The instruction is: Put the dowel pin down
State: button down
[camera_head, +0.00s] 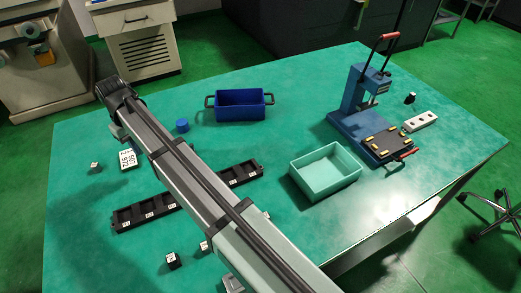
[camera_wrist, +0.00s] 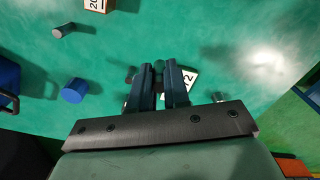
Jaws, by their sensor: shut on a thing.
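My gripper (camera_wrist: 159,70) shows in the wrist view with its two dark fingers close together. A small dark rounded thing (camera_wrist: 159,66), which I take to be the dowel pin, sits between the fingertips; its full shape is hidden. The gripper is above the green table (camera_wrist: 240,25); I cannot tell how far above. In the head view my arm hides most of the gripper and the pin. A white number card (camera_head: 127,159) lies on the table near the gripper, and part of it shows beside the right finger in the wrist view (camera_wrist: 192,78).
A blue cylinder (camera_head: 182,125) and a blue handled bin (camera_head: 240,108) stand at the back. A black slotted rack (camera_head: 146,212) runs under my arm. A mint tray (camera_head: 325,171) and a blue press (camera_head: 357,99) stand right. Small labelled blocks (camera_head: 173,260) stand in front.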

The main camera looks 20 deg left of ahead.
jog(key=w+d+m, duration=0.3)
jog(key=w+d, duration=1)
jog(key=w, duration=0.4)
jog(key=w+d+r+m, duration=0.1)
jog(key=w+d, duration=0.4)
jog(key=d, duration=0.3)
jog(key=w+d+r+m, duration=0.15)
jog(key=w+d, duration=0.25)
jog(key=d, duration=0.4)
jog(key=w+d+m, duration=0.2)
jog(key=d, duration=0.8)
jog(key=m, duration=0.3)
send_near(326, 173)
jog(key=w+r, duration=0.1)
jog(key=w, duration=0.1)
jog(key=w+a+r, duration=0.1)
jog(key=w+r, duration=0.1)
jog(key=w+a+r, duration=0.1)
jog(key=w+r, duration=0.1)
jog(key=shift+w+a, duration=0.2)
jog(key=shift+w, duration=0.15)
jog(key=s+d+f+m, duration=0.1)
jog(key=s+d+m, duration=0.2)
jog(key=s+m, duration=0.4)
jog(key=shift+m, duration=0.25)
jog(key=shift+a+f, duration=0.15)
jog(key=shift+f, duration=2.35)
jog(key=shift+a+f, duration=0.1)
jog(key=shift+f, duration=2.35)
